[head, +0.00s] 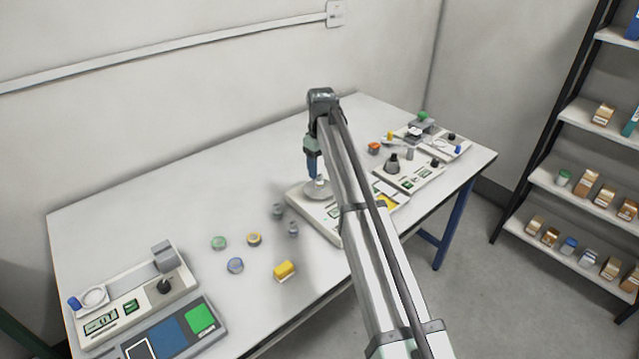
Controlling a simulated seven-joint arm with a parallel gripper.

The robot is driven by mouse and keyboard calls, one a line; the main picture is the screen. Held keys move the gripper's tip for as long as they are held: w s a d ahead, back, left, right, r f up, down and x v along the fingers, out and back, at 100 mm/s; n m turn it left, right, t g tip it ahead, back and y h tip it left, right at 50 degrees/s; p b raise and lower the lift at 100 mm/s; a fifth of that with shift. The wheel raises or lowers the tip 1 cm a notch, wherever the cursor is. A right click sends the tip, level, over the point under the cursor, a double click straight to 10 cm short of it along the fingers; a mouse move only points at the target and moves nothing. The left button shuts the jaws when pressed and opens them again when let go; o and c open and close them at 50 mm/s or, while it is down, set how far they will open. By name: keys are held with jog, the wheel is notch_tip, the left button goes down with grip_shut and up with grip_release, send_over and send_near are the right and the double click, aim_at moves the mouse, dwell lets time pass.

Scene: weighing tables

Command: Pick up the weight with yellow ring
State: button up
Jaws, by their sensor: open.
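The weight with the yellow ring (254,239) is a small, low round piece standing on the white table, left of the middle. My gripper (313,179) points down over the round pan (320,191) of the middle scale, to the right of and beyond the weight. It is open, and I see nothing held in it. The fingertips are small here, and I cannot tell how far above the pan they are.
Near the weight stand a green-ringed weight (219,243), a blue-ringed weight (235,265), two grey pieces (278,211) (293,229) and a yellow block (285,271). A scale (128,312) is at the front left, with more devices (408,176) at the right. The table's back left (150,190) is clear.

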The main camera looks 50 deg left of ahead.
aim_at(320, 176)
jog(key=shift+w+a+f, duration=0.1)
jog(key=shift+a+f, duration=0.1)
jog(key=shift+f, duration=1.4)
jog(key=shift+w+a+f, duration=0.1)
jog(key=shift+a+f, duration=0.1)
jog(key=shift+f, duration=1.35)
grip_shut()
